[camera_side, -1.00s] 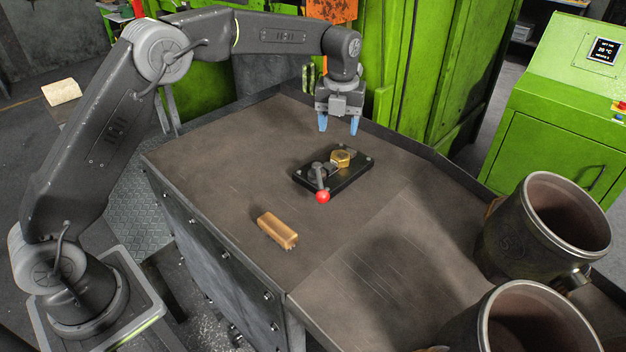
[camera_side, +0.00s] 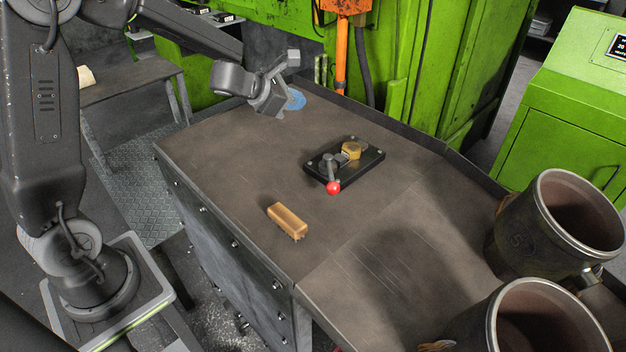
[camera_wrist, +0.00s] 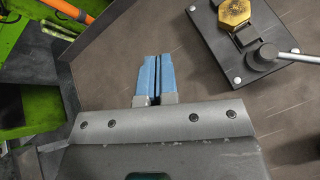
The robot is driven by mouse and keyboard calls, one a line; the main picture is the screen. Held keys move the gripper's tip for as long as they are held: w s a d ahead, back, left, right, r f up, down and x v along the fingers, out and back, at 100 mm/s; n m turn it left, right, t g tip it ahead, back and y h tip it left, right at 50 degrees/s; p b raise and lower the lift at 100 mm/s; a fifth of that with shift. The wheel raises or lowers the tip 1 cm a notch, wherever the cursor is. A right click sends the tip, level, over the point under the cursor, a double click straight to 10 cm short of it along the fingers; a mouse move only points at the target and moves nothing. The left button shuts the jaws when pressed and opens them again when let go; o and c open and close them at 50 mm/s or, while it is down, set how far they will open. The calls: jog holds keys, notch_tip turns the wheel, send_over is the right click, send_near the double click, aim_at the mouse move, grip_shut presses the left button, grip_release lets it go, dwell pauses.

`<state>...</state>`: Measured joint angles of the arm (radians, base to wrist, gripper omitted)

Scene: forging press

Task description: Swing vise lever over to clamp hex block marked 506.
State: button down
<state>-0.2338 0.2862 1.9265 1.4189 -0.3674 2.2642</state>
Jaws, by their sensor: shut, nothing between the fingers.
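The vise has a black base plate (camera_side: 368,166) lying on the bench, and it also shows at the upper right of the wrist view (camera_wrist: 246,71). The brass hex block (camera_side: 351,150) sits on its far part and shows in the wrist view (camera_wrist: 234,12); no marking is readable. The vise lever (camera_side: 329,170) ends in a red ball (camera_side: 333,187) past the plate's near edge. In the wrist view the lever (camera_wrist: 287,54) runs right out of frame. My gripper (camera_side: 296,100) is tilted behind and left of the vise. Its blue fingers (camera_wrist: 152,72) are together, empty and apart from the vise.
A wooden-backed brush (camera_side: 288,221) lies on the bench in front of the vise, to the left. Two large metal cylinders (camera_side: 520,230) (camera_side: 500,318) stand at the right. The bench (camera_side: 240,165) is clear between my gripper and the brush. Green machinery (camera_side: 450,70) stands behind.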

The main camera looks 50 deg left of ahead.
aim_at(330, 174)
jog(key=s+d+f+m+g+h, duration=0.1)
jog(key=s+d+m+g+h, duration=0.1)
jog(key=s, duration=0.6)
jog(key=s+d+f+m+g+h, duration=0.2)
jog(key=s+d+m+g+h, duration=0.1)
jog(key=s, duration=0.5)
jog(key=shift+d+m+g+h, duration=0.25)
jog(key=shift+m+g+h, duration=0.05)
jog(key=shift+h, duration=0.5)
jog(key=x, duration=1)
jog(key=shift+s, duration=0.1)
jog(key=w+d, duration=0.2)
jog(key=shift+d+r, duration=0.3)
jog(key=shift+d, duration=0.05)
jog(key=shift+w+d+r, duration=0.1)
jog(key=shift+w+d, duration=0.05)
jog(key=shift+d, duration=0.15)
